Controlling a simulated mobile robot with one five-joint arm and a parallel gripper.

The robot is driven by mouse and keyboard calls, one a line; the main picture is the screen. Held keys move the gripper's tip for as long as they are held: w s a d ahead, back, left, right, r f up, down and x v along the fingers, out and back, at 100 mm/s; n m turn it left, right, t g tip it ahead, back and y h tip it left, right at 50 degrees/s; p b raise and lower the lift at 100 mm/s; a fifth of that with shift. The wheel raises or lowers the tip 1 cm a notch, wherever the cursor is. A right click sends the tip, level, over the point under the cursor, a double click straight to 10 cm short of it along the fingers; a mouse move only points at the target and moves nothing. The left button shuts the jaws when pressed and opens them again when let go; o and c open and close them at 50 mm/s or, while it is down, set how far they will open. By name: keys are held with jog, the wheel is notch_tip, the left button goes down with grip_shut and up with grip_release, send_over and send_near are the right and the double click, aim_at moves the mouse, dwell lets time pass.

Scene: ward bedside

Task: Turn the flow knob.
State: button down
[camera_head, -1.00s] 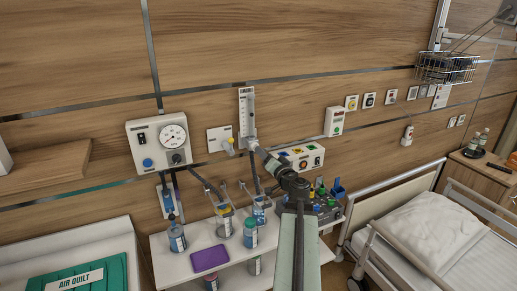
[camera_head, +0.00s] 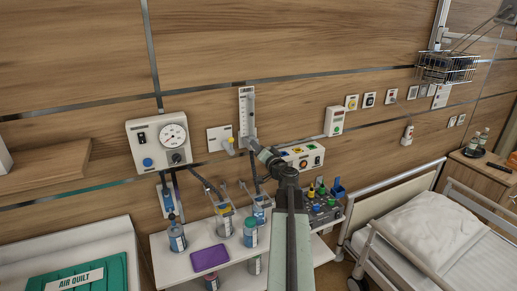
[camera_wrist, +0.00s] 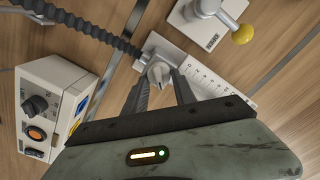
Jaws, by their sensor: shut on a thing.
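The flowmeter (camera_head: 247,105) is a pale upright tube with a scale, fixed to the wood wall. Its flow knob (camera_wrist: 159,72) is a small light grey knob at the lower end of the flowmeter body in the wrist view. My gripper (camera_wrist: 161,78) is shut on the flow knob, one finger on each side of it. In the head view my gripper (camera_head: 251,143) reaches the base of the flowmeter from the lower right, and my wrist hides the knob there. The flowmeter's scale (camera_wrist: 207,82) shows right of the knob in the wrist view.
A gauge box (camera_head: 160,145) and an outlet with a yellow knob (camera_head: 229,142) are to the left. A control box (camera_head: 303,157) is close on the right. Dark hoses hang below. A shelf (camera_head: 180,266) with bottles stands under the flowmeter, and a bed (camera_head: 425,235) is at right.

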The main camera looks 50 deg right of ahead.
jog(key=c, duration=1)
grip_release()
jog(key=shift+c, duration=0.2)
jog(key=shift+s, duration=0.1)
jog(key=v, duration=0.7)
jog(key=shift+s, duration=0.3)
jog(key=shift+a, duration=0.1)
